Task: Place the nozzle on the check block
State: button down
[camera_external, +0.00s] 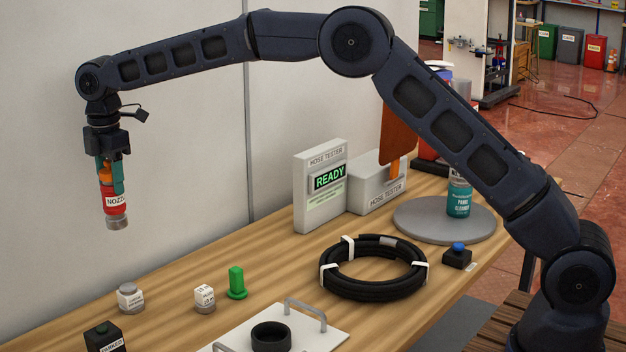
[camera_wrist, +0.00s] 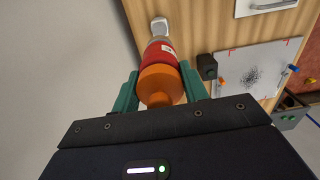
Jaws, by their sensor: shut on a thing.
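My gripper (camera_external: 110,172) is shut on the nozzle (camera_external: 115,201), high above the left end of the bench. The nozzle is red with a white label, an orange upper part and a grey tip pointing down. In the wrist view the nozzle (camera_wrist: 160,70) sits between my green fingers, its tip towards a small white-and-grey block (camera_wrist: 159,25). Two small labelled white blocks stand on the bench, a left one (camera_external: 130,296) and a right one (camera_external: 204,296). Their labels are too small to read, so I cannot tell which is the check block. The nozzle touches neither.
A black box (camera_external: 103,337) is at the front left. A green peg (camera_external: 237,283) stands beside the right white block. A white plate (camera_external: 318,324) with handles bears a black ring (camera_external: 271,337). A coiled hose (camera_external: 372,268) and hose tester (camera_external: 320,187) reading READY are further right. A wall is behind.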

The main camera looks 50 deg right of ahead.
notch_tip(320, 180, down, 15)
dwell(0.8)
jog(key=shift+f, duration=0.1)
jog(key=c, duration=0.8)
grip_release()
jog(key=shift+o, duration=0.2)
